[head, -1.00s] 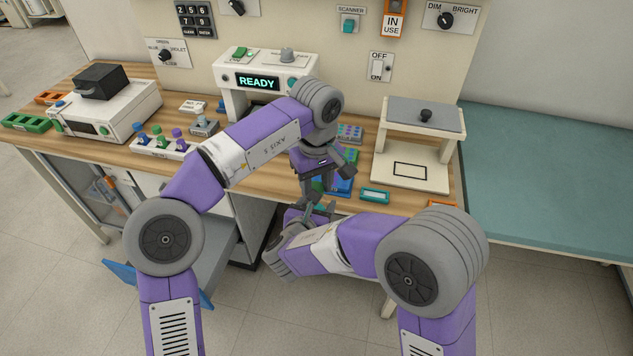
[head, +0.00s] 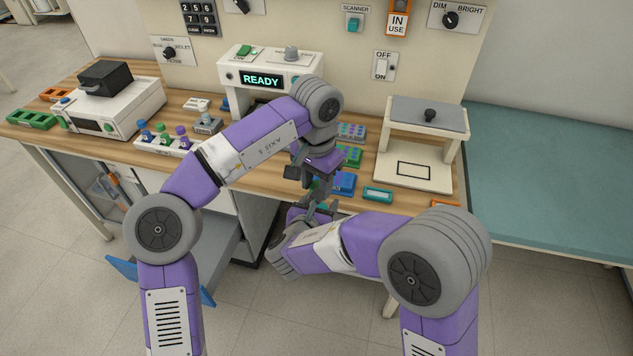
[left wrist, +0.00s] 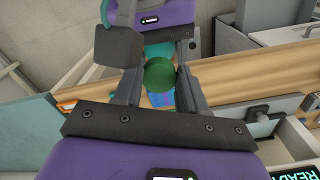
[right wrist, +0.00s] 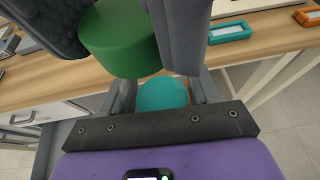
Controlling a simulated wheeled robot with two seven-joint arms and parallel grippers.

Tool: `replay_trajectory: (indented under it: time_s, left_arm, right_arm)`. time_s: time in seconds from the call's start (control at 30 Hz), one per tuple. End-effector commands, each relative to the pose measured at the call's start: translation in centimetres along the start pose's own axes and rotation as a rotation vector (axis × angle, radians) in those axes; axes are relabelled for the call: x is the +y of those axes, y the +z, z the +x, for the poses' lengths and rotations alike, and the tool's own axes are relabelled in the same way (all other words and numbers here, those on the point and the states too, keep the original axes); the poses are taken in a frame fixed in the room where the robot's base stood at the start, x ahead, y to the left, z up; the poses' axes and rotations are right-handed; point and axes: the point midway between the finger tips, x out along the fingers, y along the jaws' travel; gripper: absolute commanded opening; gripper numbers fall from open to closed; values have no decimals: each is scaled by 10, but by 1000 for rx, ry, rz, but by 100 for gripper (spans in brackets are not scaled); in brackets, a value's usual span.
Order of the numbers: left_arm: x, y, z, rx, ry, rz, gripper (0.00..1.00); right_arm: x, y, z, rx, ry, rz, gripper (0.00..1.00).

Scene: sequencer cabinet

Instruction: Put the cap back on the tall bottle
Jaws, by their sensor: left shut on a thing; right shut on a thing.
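My left gripper (head: 318,188) points down over the front edge of the bench. In the left wrist view it is shut on a round green piece, which looks like the cap (left wrist: 160,74). My right gripper (head: 318,209) is just below it, in front of the bench. In the right wrist view it is shut on a teal round body, which looks like the tall bottle (right wrist: 163,93). The green cap (right wrist: 120,38) hangs close to the teal bottle, apart from it in that view. The bottle's mouth is not clearly seen, and in the head view the arms hide most of both pieces.
Behind the grippers lie a blue block rack (head: 344,184) and a small teal tray (head: 377,195). A white stand (head: 415,176) is to the right. A rack of small capped bottles (head: 165,145) is at left. A blue-fronted open drawer (head: 125,270) juts out below.

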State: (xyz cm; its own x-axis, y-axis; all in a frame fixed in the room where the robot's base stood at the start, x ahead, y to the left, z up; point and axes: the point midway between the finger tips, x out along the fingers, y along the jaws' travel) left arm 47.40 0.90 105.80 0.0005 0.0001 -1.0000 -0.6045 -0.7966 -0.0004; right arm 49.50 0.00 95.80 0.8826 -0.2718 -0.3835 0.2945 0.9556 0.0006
Motion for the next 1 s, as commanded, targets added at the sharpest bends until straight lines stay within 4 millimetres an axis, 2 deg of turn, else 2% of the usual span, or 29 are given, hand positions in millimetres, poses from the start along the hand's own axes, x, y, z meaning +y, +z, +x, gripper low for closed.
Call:
replay_trajectory:
  time_s: [0.03,0.07,0.2,0.23,0.53,0.8,1.0]
  left_arm:
    - [0,0,0,1,0,-1,13]
    - [0,0,0,1,0,-1,42]
    - [0,0,0,1,0,-2,64]
    - [0,0,0,1,0,-2,66]
    - [0,0,-4,2,0,-3,66]
    - [0,-1,-38,4,0,-4,66]
    - [0,0,-46,1,0,-2,66]
  right_arm:
    - [0,0,0,0,0,0,0]
    - [0,0,0,0,0,0,0]
    - [0,0,0,0,0,0,0]
    - [0,0,0,0,0,0,0]
    - [0,0,0,-1,0,0,0]
    - [0,0,0,-1,0,1,0]
    - [0,0,0,-1,0,0,0]
